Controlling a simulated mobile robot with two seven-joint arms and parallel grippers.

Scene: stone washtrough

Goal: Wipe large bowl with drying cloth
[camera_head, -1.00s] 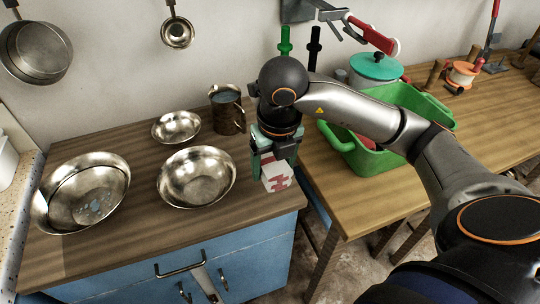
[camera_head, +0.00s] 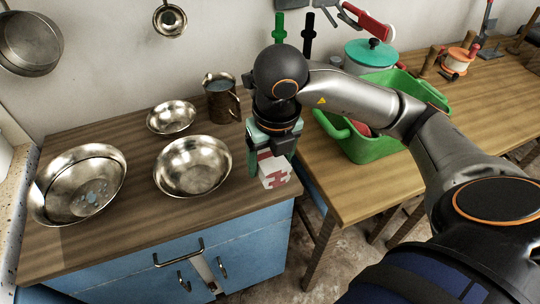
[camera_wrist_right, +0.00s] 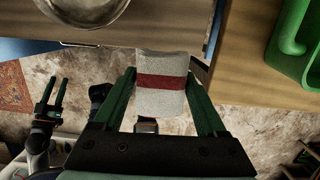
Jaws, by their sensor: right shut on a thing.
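The largest bowl (camera_head: 83,187) is shiny metal and stands at the left of the wooden counter, with wet-looking blue-grey spots inside. My right gripper (camera_head: 270,158) is shut on the drying cloth (camera_head: 274,172), a white cloth with red markings, near the counter's right front corner. The cloth is to the right of the bowls and apart from them. In the right wrist view the cloth (camera_wrist_right: 161,100) hangs between the green fingers, with a red band across it. My left gripper (camera_wrist_right: 52,95) shows small at the left there, its two fingers apart and empty.
A medium metal bowl (camera_head: 192,168) stands between the largest bowl and the cloth. A small bowl (camera_head: 171,117) and a metal jug (camera_head: 221,98) stand behind. A green tub (camera_head: 372,140) is on the table at the right. Bare counter lies in front of the medium bowl.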

